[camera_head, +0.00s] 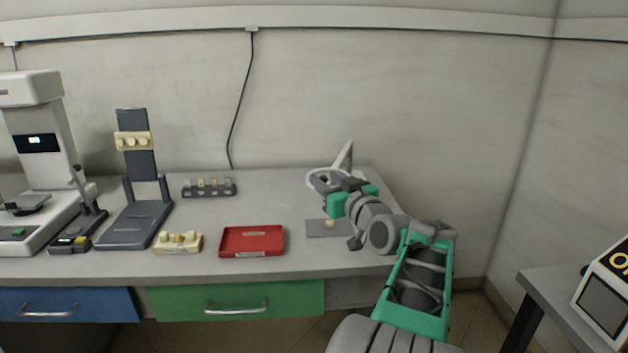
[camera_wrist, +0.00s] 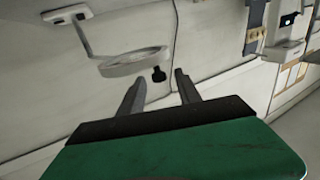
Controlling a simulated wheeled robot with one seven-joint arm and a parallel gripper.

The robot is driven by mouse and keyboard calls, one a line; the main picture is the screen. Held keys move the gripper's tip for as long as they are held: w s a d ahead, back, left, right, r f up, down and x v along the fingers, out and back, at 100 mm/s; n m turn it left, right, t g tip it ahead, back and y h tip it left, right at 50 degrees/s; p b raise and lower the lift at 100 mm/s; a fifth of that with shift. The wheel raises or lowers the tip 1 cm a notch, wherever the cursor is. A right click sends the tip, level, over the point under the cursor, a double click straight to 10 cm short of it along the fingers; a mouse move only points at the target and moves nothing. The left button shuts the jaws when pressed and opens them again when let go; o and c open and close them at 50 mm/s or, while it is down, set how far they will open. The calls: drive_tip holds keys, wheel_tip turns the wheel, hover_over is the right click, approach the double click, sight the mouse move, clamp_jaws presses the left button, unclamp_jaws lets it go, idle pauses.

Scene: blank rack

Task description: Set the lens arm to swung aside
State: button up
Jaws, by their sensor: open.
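The lens arm is a pale grey bar (camera_head: 345,156) with a round lens ring (camera_head: 310,184) at its end, at the back right of the bench. In the wrist view the bar (camera_wrist: 82,38) runs from a small mount (camera_wrist: 68,14) to the ring (camera_wrist: 120,68). A dark knob (camera_wrist: 158,73) sits at the ring's right edge. My gripper (camera_wrist: 160,82) is open, with the knob showing between its fingertips; I cannot tell if they touch it. In the head view my gripper (camera_head: 319,179) overlaps the ring and partly hides it.
A grey plate with a small tan piece (camera_head: 329,224) lies under my arm. A red tray (camera_head: 252,241), a cream block (camera_head: 178,242), a dark rack (camera_head: 209,188) and a dark stand (camera_head: 135,218) stand to the left. The bench middle is clear.

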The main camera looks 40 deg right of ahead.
sight(318, 174)
drive_tip(key=x, duration=0.5)
drive_tip(key=shift+f, duration=0.1)
drive_tip(key=shift+c, duration=0.3)
clamp_jaws()
idle(0.9)
